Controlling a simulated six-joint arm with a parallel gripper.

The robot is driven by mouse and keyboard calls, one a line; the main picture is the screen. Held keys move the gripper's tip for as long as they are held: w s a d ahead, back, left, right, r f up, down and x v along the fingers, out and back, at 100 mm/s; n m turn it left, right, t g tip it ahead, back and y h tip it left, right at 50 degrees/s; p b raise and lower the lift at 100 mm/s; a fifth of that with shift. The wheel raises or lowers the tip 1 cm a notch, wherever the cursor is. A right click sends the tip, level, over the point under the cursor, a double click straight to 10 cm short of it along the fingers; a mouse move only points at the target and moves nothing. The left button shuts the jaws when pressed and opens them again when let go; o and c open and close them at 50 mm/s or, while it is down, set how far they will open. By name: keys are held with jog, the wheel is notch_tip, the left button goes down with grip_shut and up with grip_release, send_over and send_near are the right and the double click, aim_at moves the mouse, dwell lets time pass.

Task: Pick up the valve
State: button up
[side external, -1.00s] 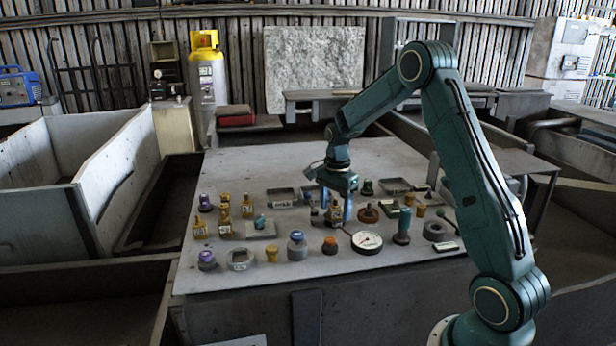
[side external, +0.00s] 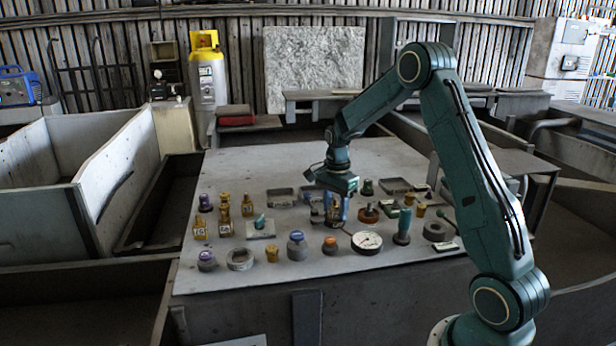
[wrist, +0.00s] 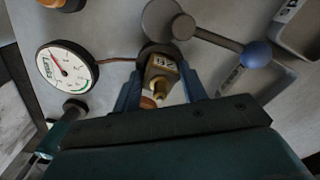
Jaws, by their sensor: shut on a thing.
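The valve (wrist: 161,72) looks like a small brass-coloured block with a dark label and a brass nozzle. It sits between the two blue fingers of my gripper (wrist: 161,82) in the wrist view, and the jaws are shut on it. In the side view my gripper (side external: 335,212) points down at the middle right of the grey table. The valve (side external: 331,214) is there low between the fingers, mostly hidden by them. I cannot tell whether its base is clear of the table.
A white dial gauge (wrist: 67,66) lies close on the left, and a lever with a blue ball knob (wrist: 256,54) on the right. Several brass fittings (side external: 225,224) stand on the left of the table (side external: 225,275). The table's back is clear.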

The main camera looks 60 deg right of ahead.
jog(key=shift+r, duration=0.1)
notch_tip(320, 180, up, 20)
dwell(0.7)
dwell(0.6)
jog(key=w+d+f, duration=0.9)
jog(key=w+f, duration=0.3)
jog(key=shift+d+f, duration=0.1)
jog(key=shift+f, duration=4.05)
jog(key=shift+f, duration=0.1)
